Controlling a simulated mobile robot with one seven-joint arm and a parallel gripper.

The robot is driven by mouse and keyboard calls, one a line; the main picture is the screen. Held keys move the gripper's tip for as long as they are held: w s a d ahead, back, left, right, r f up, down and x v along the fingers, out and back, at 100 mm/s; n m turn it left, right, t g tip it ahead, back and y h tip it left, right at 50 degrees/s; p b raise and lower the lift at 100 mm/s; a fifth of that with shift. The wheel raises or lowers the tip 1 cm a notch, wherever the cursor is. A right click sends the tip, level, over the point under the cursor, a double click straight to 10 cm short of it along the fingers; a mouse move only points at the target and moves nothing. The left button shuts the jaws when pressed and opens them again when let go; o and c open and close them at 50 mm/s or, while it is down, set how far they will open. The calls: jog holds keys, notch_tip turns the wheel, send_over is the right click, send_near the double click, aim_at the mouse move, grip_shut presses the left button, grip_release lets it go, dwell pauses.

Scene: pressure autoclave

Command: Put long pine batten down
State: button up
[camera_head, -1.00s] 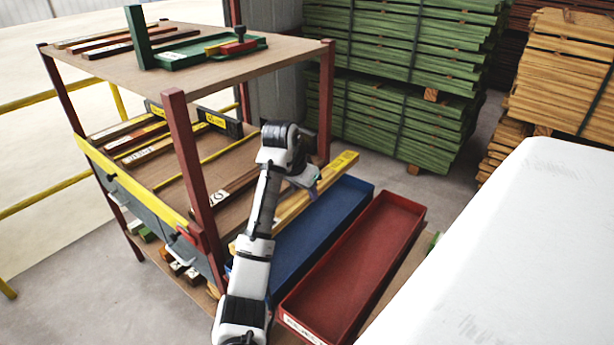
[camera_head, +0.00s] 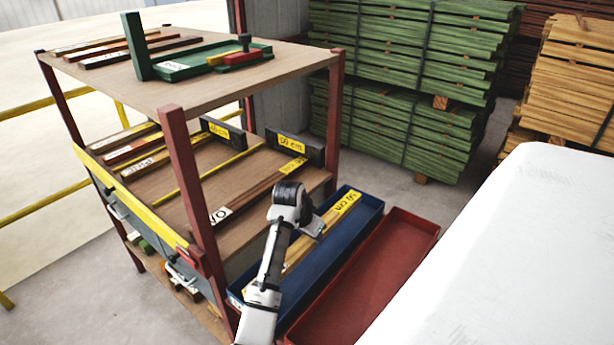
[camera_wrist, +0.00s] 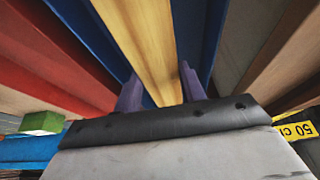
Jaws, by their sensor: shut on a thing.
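The long pine batten (camera_head: 300,250) is pale yellow wood with a yellow "50 cm" label near its far end. It lies lengthwise within the outline of the blue tray (camera_head: 333,252), low over its floor; I cannot tell whether it touches the floor. My gripper (camera_wrist: 160,90) is shut on the batten, with a purple finger on each side in the wrist view. The batten (camera_wrist: 145,35) runs away between the fingers there, with blue tray surfaces on both sides. In the head view my arm hides part of the batten's near half.
A red tray (camera_head: 385,262) stands empty right of the blue one. A wooden rack (camera_head: 240,80) with red posts is at left, holding labelled battens. A white surface (camera_head: 500,250) fills the right foreground. Green timber stacks (camera_head: 400,130) stand behind.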

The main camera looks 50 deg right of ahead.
notch_tip(320, 180, down, 2)
jog(key=shift+f+b, duration=0.15)
jog(key=shift+b, duration=0.3)
notch_tip(320, 180, down, 4)
jog(key=b, duration=0.3)
jog(key=shift+f, duration=0.25)
jog(key=shift+r, duration=0.15)
jog(key=o, duration=0.8)
jog(key=shift+f, duration=0.2)
jog(key=o, duration=0.4)
